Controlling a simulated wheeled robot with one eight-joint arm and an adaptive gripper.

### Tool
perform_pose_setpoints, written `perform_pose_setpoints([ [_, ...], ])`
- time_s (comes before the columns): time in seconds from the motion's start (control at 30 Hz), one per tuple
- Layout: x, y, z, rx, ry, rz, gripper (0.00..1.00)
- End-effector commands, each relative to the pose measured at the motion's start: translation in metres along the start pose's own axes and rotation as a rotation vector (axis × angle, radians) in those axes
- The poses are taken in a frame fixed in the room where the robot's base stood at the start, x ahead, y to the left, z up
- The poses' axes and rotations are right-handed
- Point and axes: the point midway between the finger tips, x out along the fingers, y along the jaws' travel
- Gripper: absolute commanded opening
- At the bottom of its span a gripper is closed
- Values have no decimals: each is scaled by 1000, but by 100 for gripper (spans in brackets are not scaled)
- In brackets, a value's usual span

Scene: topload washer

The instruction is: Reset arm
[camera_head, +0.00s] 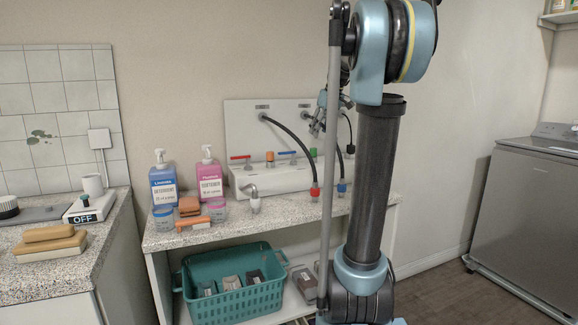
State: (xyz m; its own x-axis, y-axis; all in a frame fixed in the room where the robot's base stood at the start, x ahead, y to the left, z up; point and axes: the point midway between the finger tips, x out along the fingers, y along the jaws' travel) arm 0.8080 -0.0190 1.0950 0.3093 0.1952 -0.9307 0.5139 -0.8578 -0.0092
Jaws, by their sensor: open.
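My arm stands upright in front of the right part of the counter, a blue joint at the top and a dark tube below. My gripper (317,127) shows small beside the arm, in front of the white wall panel (245,125). It is partly hidden by my own thin grey rod and arm links. Its fingers are open, and I see nothing held between them.
A grey top-load washer (525,205) stands at the right. The speckled counter (290,208) holds a blue detergent bottle (163,185) and a pink bottle (210,182). A teal basket (235,300) sits on the shelf below. Floor (440,300) shows between counter and washer.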

Motion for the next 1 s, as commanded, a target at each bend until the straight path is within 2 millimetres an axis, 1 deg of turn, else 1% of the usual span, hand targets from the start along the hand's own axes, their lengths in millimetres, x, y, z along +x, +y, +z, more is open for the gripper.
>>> perform_pose_setpoints([
  [0.03, 3, -11, 14, 14, -7, 2, 48],
  [0.2, 18, -48, 67, 81, -37, 14, 48],
  [0.47, 50, -99, 153, 187, -81, 41, 48],
  [0.6, 71, -124, 201, 244, -102, 59, 48],
  [0.77, 99, -150, 257, 308, -125, 81, 48],
  [0.8, 107, -156, 271, 324, -130, 87, 48],
  [0.87, 119, -165, 292, 349, -137, 97, 48],
  [0.9, 127, -170, 306, 365, -142, 104, 48],
  [0.97, 139, -178, 326, 389, -149, 113, 48],
  [1.0, 148, -183, 340, 405, -153, 120, 48],
])
